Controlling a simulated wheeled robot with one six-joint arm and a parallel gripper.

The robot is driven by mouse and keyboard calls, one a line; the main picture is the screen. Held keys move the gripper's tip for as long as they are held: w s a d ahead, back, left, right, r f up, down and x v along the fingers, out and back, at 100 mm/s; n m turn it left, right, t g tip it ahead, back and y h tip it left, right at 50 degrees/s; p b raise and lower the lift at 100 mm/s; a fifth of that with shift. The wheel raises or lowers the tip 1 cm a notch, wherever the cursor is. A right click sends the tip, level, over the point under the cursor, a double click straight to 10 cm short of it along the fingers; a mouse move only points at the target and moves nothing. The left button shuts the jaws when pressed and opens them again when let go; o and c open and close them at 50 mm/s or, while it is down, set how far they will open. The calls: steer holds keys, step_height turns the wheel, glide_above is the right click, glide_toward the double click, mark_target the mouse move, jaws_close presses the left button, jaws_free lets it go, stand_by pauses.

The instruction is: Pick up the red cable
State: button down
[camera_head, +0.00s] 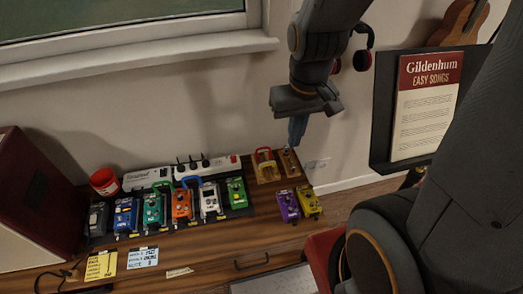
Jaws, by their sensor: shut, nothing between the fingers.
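A small red arched piece that looks like the red cable (262,153) lies on a small wooden board at the right part of the wooden bench. It is too small to make out its ends clearly. My gripper (297,132) points down above the right end of the bench, to the right of the red piece and higher than it. The gripper is shut and empty.
Several pedals stand in a row on a dark board, with blue cables (191,181) among them. A purple pedal (288,207) and a yellow pedal (309,203) stand at right. A white power strip (148,178), red cup (104,182) and music stand (384,110) are nearby.

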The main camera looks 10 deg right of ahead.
steer(key=c, duration=2.5)
jaws_free()
steer(key=o, duration=0.7)
steer(key=shift+w+f, duration=0.3)
steer(key=shift+w, duration=0.05)
steer(key=shift+o, duration=0.2)
steer(key=w+f+m+y+b, duration=0.3)
steer(key=w+f+m, duration=0.6)
steer(key=w+f, duration=0.5)
steer(key=shift+w+m+b, duration=0.4)
steer(key=shift+w+b, duration=0.15)
steer(key=shift+w, duration=0.35)
steer(key=m+t+y+b, duration=0.2)
steer(key=m+b, duration=0.1)
steer(key=m, duration=0.5)
glide_toward(266, 148)
step_height(266, 148, down, 2)
steer(key=a, duration=0.1)
steer(key=shift+w+p+x, duration=0.2)
steer(key=shift+p+x, duration=0.45)
steer(key=shift+x, duration=1.45)
steer(key=shift+w+p+x, duration=0.25)
steer(key=shift+p+x, duration=0.4)
steer(key=shift+x, duration=1.4)
